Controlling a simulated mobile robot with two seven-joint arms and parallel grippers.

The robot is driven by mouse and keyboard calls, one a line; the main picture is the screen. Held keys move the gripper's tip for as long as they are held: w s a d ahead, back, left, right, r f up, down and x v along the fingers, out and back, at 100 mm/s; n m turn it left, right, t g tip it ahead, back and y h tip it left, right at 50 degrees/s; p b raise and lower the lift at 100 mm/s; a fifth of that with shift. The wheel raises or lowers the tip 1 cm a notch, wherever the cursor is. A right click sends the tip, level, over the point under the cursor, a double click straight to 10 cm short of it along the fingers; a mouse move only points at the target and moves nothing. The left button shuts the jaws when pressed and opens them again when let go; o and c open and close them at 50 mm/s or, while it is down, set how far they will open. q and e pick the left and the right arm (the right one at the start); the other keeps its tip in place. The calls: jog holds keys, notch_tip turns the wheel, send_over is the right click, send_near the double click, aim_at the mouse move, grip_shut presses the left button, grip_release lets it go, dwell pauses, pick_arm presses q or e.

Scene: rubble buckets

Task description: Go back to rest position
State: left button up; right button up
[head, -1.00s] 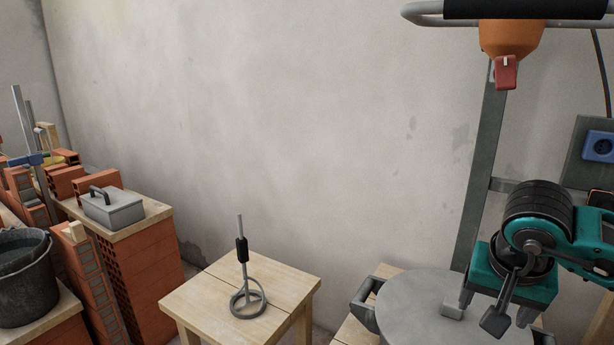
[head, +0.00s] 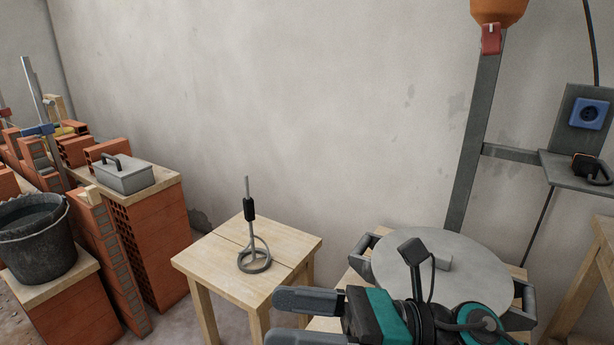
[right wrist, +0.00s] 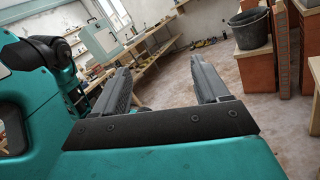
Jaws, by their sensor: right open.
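My right gripper (head: 276,317) is low in the middle of the head view, pointing left. Its two dark fingers are apart, with nothing between them. The right wrist view shows the same open, empty jaws (right wrist: 160,66) above the floor. My left gripper is in neither view. A whisk-like mixing paddle (head: 253,258) stands upright on a small wooden table (head: 215,262), behind and left of the right gripper, apart from it.
A round grey lid (head: 465,275) with a small block on it covers a tub behind my right arm. A black bucket (head: 35,245) stands at left near brick stacks (head: 155,235). An orange mixer (head: 497,10) hangs on a post. A wall socket (head: 585,113) is at right.

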jog(key=w+d+f+m+t+h, duration=0.45)
jog(key=m+t, duration=0.45)
jog(key=m, duration=0.7)
jog(key=w+d+f+m+t+h, duration=0.4)
jog(key=m+t, duration=0.4)
jog(key=m, duration=0.8)
jog(key=s+d+f+m+g+h, duration=0.3)
jog(key=s+f+m+h, duration=0.1)
jog(key=f+m, duration=0.4)
jog(key=s+d+f+m+g+h, duration=0.35)
jog(key=f+m, duration=0.25)
jog(key=f, duration=0.4)
pick_arm(q)
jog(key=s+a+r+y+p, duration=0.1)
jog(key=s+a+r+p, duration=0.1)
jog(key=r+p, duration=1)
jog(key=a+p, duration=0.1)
jog(key=p, duration=0.5)
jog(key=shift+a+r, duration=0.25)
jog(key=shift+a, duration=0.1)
pick_arm(e)
jog(key=s+d+r, duration=0.2)
jog(key=r, duration=0.3)
jog(key=s+d+r+m+h, duration=0.1)
jog(key=s+r, duration=0.1)
jog(key=r, duration=0.4)
jog(key=shift+d+r+h, duration=0.3)
jog(key=shift+d, duration=0.05)
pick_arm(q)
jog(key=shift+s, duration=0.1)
